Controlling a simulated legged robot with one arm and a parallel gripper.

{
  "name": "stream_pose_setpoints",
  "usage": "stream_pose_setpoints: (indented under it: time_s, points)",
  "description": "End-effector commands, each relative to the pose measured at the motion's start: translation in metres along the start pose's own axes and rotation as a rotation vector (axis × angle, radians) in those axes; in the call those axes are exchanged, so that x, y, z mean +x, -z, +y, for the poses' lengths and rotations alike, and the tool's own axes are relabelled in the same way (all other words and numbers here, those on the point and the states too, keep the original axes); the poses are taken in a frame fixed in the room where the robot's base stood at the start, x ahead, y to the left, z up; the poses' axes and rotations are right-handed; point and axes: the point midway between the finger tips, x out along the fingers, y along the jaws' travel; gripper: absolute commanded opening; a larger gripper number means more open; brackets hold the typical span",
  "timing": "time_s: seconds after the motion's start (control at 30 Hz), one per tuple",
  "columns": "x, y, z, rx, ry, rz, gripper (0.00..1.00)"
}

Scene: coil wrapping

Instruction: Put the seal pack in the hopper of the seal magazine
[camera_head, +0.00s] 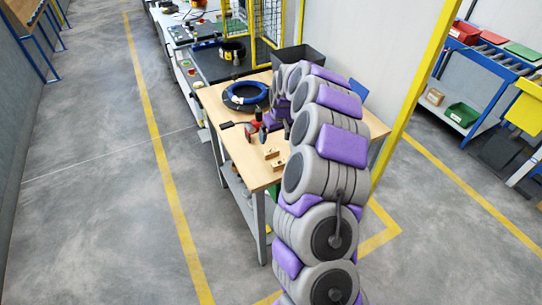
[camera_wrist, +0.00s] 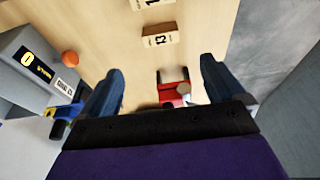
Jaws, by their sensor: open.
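My gripper (camera_wrist: 161,66) is open in the wrist view, its two dark blue fingers spread over the wooden table with nothing between the tips. A red object (camera_wrist: 174,78) with a grey round part lies on the table between the fingers, nearer the palm, partly hidden by it. I cannot tell which thing is the seal pack. A grey box (camera_wrist: 32,62) with a yellow-marked label stands at the left of the wrist view; I cannot tell whether it is the seal magazine. No hopper opening is clear. In the head view my arm hides much of the gripper area.
Wooden blocks with printed labels (camera_wrist: 160,41) lie beyond the fingers. An orange ball (camera_wrist: 70,58) and a blue-and-yellow item (camera_wrist: 66,112) are by the grey box. A dark bin (camera_head: 300,54) stands behind.

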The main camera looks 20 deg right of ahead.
Motion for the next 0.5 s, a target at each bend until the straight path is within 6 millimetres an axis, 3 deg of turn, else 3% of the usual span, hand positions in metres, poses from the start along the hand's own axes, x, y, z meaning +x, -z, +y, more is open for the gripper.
stream_pose_setpoints:
  time_s: [0.03,0.2,0.5]
  points:
    - [0.013,-0.002,0.0,0.0,0.0,-0.003,0.96]
    - [0.044,-0.001,0.0,0.001,0.001,-0.001,0.96]
    - [0.066,-0.002,-0.002,-0.001,0.001,0.0,0.96]
